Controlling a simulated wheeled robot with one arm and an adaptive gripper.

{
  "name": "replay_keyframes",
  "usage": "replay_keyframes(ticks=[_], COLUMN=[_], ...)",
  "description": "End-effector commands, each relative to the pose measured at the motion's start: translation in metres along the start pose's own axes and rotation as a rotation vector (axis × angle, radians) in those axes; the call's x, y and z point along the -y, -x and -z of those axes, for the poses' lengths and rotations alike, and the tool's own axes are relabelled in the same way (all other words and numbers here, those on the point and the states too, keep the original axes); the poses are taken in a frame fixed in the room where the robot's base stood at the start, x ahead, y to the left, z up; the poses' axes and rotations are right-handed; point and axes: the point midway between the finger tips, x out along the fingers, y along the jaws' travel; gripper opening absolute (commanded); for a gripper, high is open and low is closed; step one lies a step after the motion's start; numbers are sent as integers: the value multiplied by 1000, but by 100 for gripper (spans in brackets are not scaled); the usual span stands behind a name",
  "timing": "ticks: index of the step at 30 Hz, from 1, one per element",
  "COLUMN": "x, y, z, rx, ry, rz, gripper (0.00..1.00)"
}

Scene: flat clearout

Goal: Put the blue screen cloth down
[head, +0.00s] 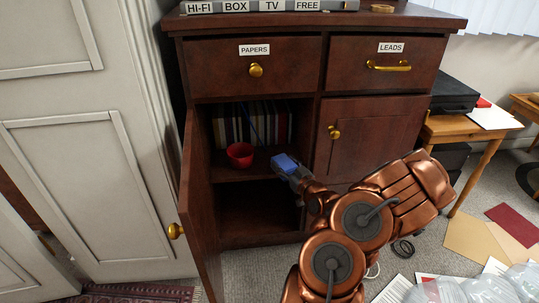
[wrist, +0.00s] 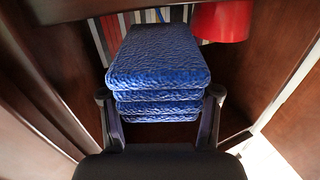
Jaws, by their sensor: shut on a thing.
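The blue screen cloth (head: 285,163) is a folded, layered blue pad. In the wrist view the cloth (wrist: 158,70) sits between the two fingers of my gripper (wrist: 160,112), which is shut on it. In the head view my gripper (head: 294,174) is at the open left compartment of the dark wooden cabinet (head: 318,140), at the height of its middle shelf (head: 262,164). I cannot tell whether the cloth touches the shelf.
A red cup (head: 240,154) stands on the shelf to the left of the cloth, with a row of striped books (head: 245,123) behind. The cabinet door (head: 199,205) stands open on the left. The lower compartment (head: 255,207) looks empty. Papers (head: 480,240) lie on the floor at right.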

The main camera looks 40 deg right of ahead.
Motion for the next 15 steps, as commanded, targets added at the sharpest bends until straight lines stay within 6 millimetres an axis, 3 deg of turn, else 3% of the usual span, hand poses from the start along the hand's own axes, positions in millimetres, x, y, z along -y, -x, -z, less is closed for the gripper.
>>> replay_keyframes(ticks=[15], x=[2], y=[-60], z=[-3], rx=[1], ry=[2], rz=[3], gripper=[27])
